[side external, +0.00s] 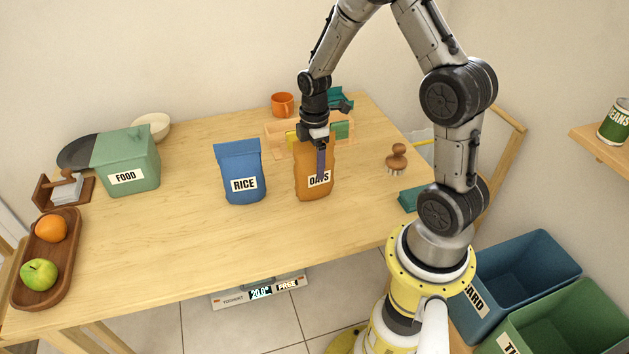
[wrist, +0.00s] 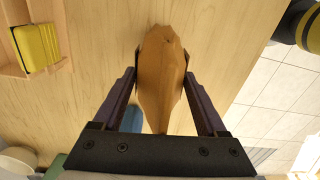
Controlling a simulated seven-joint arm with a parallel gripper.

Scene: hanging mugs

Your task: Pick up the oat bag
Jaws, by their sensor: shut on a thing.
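The orange-brown oat bag (side external: 313,184), with a white OATS label, stands upright on the wooden table to the right of the blue rice bag. My gripper (side external: 320,165) comes down on it from above, and one finger crosses the front of the bag and part of the label. In the wrist view the oat bag (wrist: 162,80) is between the two fingers of my gripper (wrist: 161,85), which press on its sides. My gripper is shut on the bag. I cannot tell whether the bag's base touches the table.
The blue rice bag (side external: 241,171) stands close on the left. A wooden box (side external: 275,140) with an orange mug (side external: 283,104) near it is behind. A brush (side external: 397,158) and teal block (side external: 410,199) lie to the right. The green FOOD bin (side external: 127,162) is far left.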

